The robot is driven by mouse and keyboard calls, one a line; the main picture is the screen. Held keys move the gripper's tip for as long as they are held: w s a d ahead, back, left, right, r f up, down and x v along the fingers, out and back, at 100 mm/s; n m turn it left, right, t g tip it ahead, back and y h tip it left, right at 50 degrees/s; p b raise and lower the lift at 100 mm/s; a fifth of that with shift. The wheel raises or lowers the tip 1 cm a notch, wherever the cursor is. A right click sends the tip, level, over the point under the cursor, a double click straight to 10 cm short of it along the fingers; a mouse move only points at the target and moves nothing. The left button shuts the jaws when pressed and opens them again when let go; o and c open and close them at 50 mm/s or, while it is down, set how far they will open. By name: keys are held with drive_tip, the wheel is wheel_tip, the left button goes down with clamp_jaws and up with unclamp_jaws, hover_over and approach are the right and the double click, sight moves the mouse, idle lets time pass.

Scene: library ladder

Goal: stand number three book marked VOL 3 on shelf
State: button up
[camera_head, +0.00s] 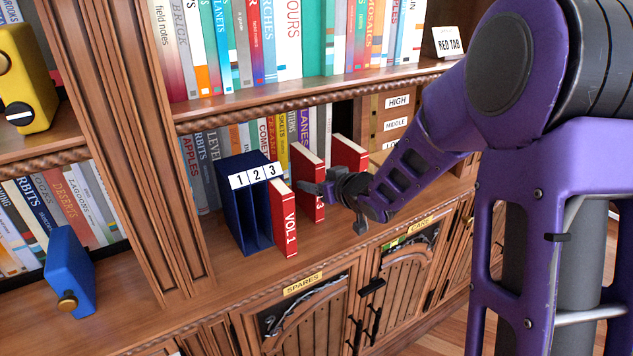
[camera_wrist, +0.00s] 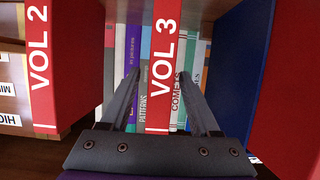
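The red VOL 3 book (camera_head: 306,170) stands upright on the lower shelf ledge, partly hidden by my gripper in the head view. My gripper (camera_head: 323,188) is at its spine. In the wrist view, the VOL 3 spine (camera_wrist: 163,50) shows between the two spread fingers (camera_wrist: 160,75), with gaps on both sides. The red VOL 1 book (camera_head: 284,215) stands beside the blue holder (camera_head: 229,205), whose label reads 1 2 3. The holder's visible slots look empty. The red VOL 2 book (camera_head: 349,152) stands to the right of VOL 3; its spine (camera_wrist: 40,70) shows in the wrist view.
A row of books (camera_head: 205,160) stands behind the holder. A drawer unit (camera_head: 396,123) marked HIGH and MIDDLE is at the right. The upper shelf edge (camera_head: 300,95) overhangs this space.

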drive_tip(key=shift+s+d+r, duration=0.1)
drive_tip(key=shift+s+r, duration=0.05)
drive_tip(key=shift+r, duration=0.2)
drive_tip(key=p+v, duration=0.2)
drive_tip(key=v, duration=0.9)
drive_tip(key=shift+s+p, duration=0.3)
drive_tip(key=shift+p, duration=0.1)
drive_tip(key=shift+d, duration=0.15)
